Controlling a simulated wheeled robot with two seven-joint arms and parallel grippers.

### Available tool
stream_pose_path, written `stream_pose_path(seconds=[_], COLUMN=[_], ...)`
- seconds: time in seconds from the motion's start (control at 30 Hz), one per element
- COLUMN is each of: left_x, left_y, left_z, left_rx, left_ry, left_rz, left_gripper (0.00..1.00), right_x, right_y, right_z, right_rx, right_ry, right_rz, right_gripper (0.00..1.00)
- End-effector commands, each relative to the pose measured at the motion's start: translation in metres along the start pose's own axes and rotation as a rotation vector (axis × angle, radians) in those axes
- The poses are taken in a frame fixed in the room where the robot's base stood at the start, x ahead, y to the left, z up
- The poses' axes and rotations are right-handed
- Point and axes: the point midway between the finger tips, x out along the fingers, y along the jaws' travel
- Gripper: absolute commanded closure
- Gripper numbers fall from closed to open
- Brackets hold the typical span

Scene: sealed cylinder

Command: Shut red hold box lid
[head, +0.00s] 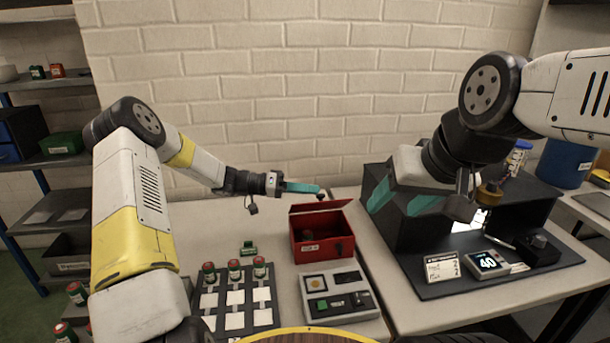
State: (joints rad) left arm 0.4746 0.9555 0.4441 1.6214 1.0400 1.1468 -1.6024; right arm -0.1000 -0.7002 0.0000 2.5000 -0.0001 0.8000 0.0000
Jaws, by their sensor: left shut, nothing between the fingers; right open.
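The red hold box (325,246) stands on the left table with a small label on its front. Its red lid (318,206) is raised at the back, and the dark inside of the box shows. My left gripper (320,190) is shut and empty. Its teal fingers point right, just above the lid's top edge; I cannot tell whether they touch it. My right gripper (402,204) is open, with teal fingers pointing down and left, in front of the dark station on the right table.
A grey panel with a green button (340,296) sits in front of the box. Left of it is a dark tray (207,324) with white squares and several red-and-green jars. The dark station (475,280) holds a display reading 40. Shelves stand at far left.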

Motion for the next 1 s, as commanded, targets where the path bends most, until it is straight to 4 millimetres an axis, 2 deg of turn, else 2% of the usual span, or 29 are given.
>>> stream_pose_path(seconds=[0.3, 0.6, 1.0], left_x=[0.005, 0.011, 0.017], left_y=[0.006, 0.005, -0.002], left_z=[0.033, 0.063, 0.086], left_rx=[0.290, 0.542, 0.536], left_ry=[0.002, 0.004, 0.002], left_rz=[-0.056, -0.105, -0.104], left_gripper=[1.00, 1.00, 1.00], right_x=[0.000, 0.000, 0.000], right_y=[0.000, 0.000, 0.000], right_z=[0.000, 0.000, 0.000], right_rx=[0.000, 0.000, 0.000], right_ry=[0.000, 0.000, 0.000], right_rz=[0.000, 0.000, 0.000], right_gripper=[0.43, 0.43, 0.43])
